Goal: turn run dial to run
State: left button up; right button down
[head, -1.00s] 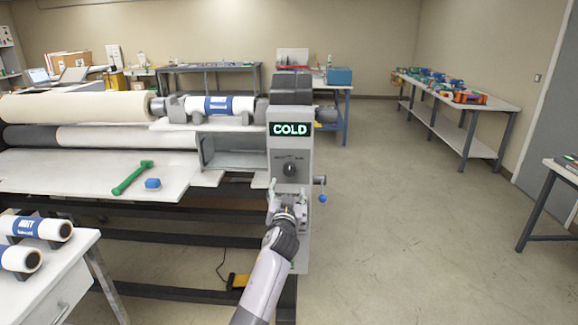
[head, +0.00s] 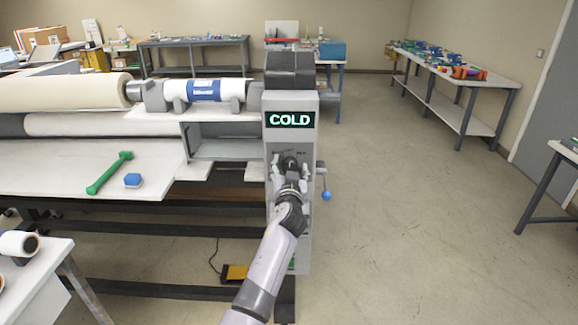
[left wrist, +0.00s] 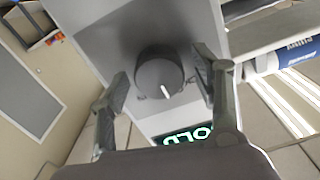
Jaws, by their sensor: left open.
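The run dial (head: 290,162) is a dark round knob on the grey front of the machine's end cabinet, below a display (head: 291,119) reading COLD. In the left wrist view the dial (left wrist: 160,76) shows a white pointer mark aimed toward the display (left wrist: 187,135), which appears upside down. My left gripper (head: 290,168) is in front of the panel at the dial. In the left wrist view its open fingers (left wrist: 161,72) stand one on each side of the dial, with gaps visible. The labels around the dial are too small or hidden to read. My right gripper is not in view.
A blue-ended handle (head: 326,194) sticks out at the cabinet's right side. The floor to the right is clear up to the side tables.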

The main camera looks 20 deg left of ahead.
pick_arm(q)
jog(key=shift+s+d+r, duration=0.1)
jog(key=shift+c, duration=1.1)
jog(key=c, duration=0.9)
jog(key=shift+c, duration=0.2)
